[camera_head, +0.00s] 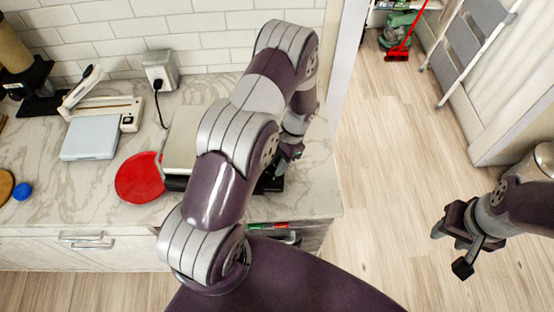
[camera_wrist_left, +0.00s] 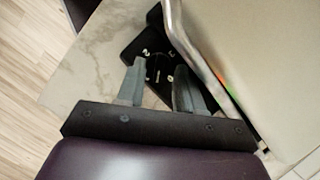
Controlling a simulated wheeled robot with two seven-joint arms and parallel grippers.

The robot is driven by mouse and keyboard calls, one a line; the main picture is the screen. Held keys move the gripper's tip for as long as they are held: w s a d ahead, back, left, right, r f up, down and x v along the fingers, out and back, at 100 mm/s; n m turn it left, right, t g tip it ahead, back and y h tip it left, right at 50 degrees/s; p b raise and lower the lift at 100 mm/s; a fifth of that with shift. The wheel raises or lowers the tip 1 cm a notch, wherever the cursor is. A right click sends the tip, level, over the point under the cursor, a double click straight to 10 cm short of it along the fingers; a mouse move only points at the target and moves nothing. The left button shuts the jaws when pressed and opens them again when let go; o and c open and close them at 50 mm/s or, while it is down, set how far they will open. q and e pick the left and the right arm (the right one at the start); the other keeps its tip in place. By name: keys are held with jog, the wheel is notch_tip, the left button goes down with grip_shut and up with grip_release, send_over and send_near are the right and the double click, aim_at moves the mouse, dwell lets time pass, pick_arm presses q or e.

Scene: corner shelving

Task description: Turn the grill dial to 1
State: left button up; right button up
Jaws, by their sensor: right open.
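The grill (camera_head: 181,140) is a silver box on the marble counter, partly hidden behind my left arm. Its black handle (camera_head: 175,183) points forward. In the left wrist view its pale metal lid (camera_wrist_left: 255,60) fills the right side. Beside the lid is a black panel (camera_wrist_left: 158,70) with small white marks; I cannot make out a dial setting. My left gripper (camera_head: 290,152) is at the grill's right side. In the left wrist view its two grey fingers (camera_wrist_left: 159,88) are apart, in front of the black panel. My right gripper (camera_head: 452,246) is open and empty above the floor at right.
A red paddle (camera_head: 139,178), a white scale-like device (camera_head: 90,138) and a blue ball (camera_head: 22,191) lie on the counter at left. A corded outlet box (camera_head: 161,70) is by the tiled wall. Open floor lies right of the counter, with a step ladder (camera_head: 470,45) behind.

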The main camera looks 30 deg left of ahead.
pick_arm(q)
jog(key=shift+w+d, duration=0.15)
grip_shut()
jog(key=m, duration=0.1)
jog(key=m+y+b, duration=0.1)
jog(key=m, duration=0.1)
jog(key=shift+s+d+f+t, duration=0.1)
jog(key=shift+s+d+t, duration=0.1)
jog(key=shift+t, duration=0.1)
jog(key=shift+s+d+m+t+y+b, duration=0.1)
jog(key=shift+m+t+y+b, duration=0.25)
jog(key=shift+m, duration=0.7)
jog(key=shift+s+m+t+y+b, duration=0.15)
jog(key=shift+m+t+b, duration=0.2)
jog(key=shift+m, duration=0.7)
jog(key=shift+w, duration=0.1)
